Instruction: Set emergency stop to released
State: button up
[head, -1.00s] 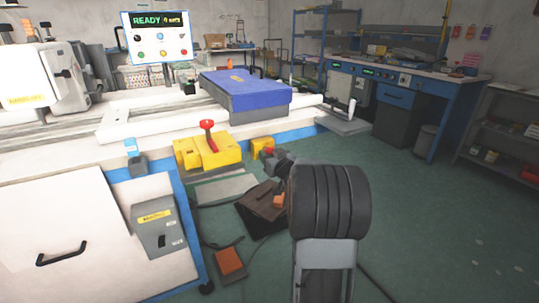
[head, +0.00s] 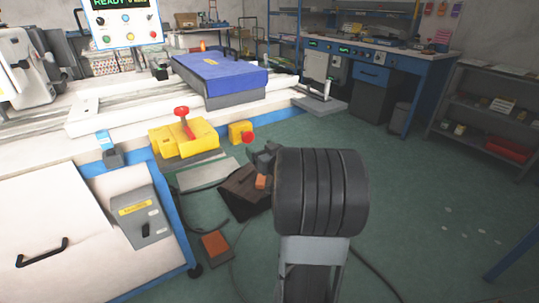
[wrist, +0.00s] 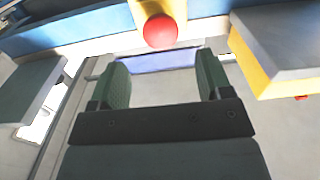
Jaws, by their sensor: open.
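The emergency stop is a small yellow box (head: 237,131) with a round red button (head: 247,138), on the blue front edge of the machine. In the wrist view the red button (wrist: 160,32) shows ahead of and between the fingers, with its yellow box (wrist: 165,8) behind. My gripper (head: 266,149) is just in front of and below the button in the head view, partly hidden by my arm. In the wrist view my gripper (wrist: 155,75) is open, with nothing between its fingers. Whether the button is pressed in cannot be told.
A larger yellow block (head: 185,140) with a red-knobbed lever (head: 183,118) stands left of the stop. A grey switch box (head: 143,216) is on the machine front. A foot pedal (head: 216,244) and cables lie on the floor. Green floor to the right is clear.

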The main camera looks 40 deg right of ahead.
jog(key=shift+s+a+p, duration=0.2)
jog(key=shift+s+p, duration=0.05)
jog(key=shift+s, duration=1.2)
jog(key=shift+s+a+p, duration=0.2)
jog(key=shift+s, duration=1.25)
